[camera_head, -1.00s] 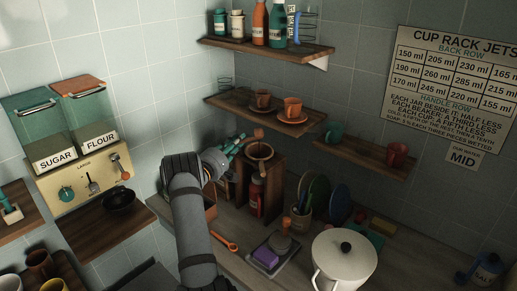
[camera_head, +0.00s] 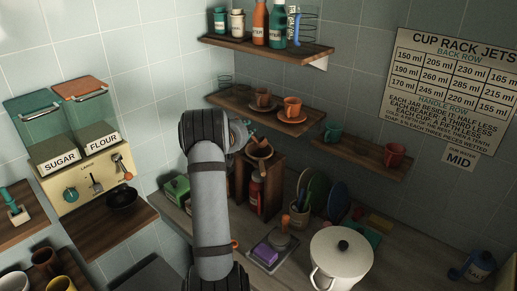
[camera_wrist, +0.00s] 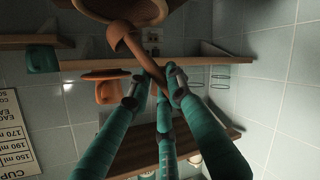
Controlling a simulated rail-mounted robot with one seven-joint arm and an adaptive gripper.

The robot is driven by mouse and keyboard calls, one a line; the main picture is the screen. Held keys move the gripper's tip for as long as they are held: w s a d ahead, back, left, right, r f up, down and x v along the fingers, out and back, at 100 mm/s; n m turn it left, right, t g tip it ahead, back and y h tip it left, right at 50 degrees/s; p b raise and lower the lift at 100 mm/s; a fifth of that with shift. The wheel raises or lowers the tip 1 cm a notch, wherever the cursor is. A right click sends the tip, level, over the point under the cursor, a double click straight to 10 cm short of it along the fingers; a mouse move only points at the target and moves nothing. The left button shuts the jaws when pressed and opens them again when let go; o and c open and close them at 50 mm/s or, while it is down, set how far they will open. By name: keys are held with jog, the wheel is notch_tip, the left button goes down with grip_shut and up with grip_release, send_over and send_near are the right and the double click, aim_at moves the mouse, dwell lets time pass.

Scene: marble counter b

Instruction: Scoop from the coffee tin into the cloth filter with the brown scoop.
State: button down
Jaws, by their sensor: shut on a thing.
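My gripper (camera_wrist: 157,85) has teal fingers shut on the handle of the brown scoop (camera_wrist: 122,36). In the wrist view, which is upside down, the scoop's bowl is close to the brown rim of the cloth filter (camera_wrist: 150,12). I cannot tell whether they touch or whether the scoop holds anything. In the head view the cloth filter (camera_head: 262,153) sits on top of a wooden stand, with the gripper (camera_head: 245,132) just behind and left of it, partly hidden by my arm. I cannot identify the coffee tin for certain; my arm covers part of the counter.
A red bottle (camera_head: 256,189) stands in the wooden stand. A green box (camera_head: 177,188) is left of my arm. A shelf with orange cups (camera_head: 293,106) is close behind the filter.

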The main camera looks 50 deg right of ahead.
aim_at(256, 139)
jog(key=shift+s+d+f+m+b, duration=0.15)
jog(key=shift+s+d+m+b, duration=0.2)
jog(key=shift+s+m+b, duration=0.25)
jog(key=s+b, duration=0.1)
jog(key=b, duration=0.1)
jog(key=d+m+t+y+b, duration=0.1)
jog(key=b, duration=0.1)
jog(key=shift+s+r, duration=0.3)
jog(key=shift+s, duration=0.1)
jog(key=shift+s+d+r+m+t+y+b, duration=0.3)
jog(key=shift+s+r+m+t+b, duration=0.35)
jog(key=shift+b, duration=0.55)
jog(key=b, duration=0.1)
jog(key=m+b, duration=0.1)
jog(key=b, duration=0.1)
jog(key=shift+s+d+t, duration=0.2)
jog(key=shift+s+t, duration=0.05)
jog(key=shift+s, duration=0.05)
jog(key=shift+s+d+r+m+b, duration=0.1)
jog(key=shift+m+b, duration=0.15)
jog(key=shift+b, duration=0.2)
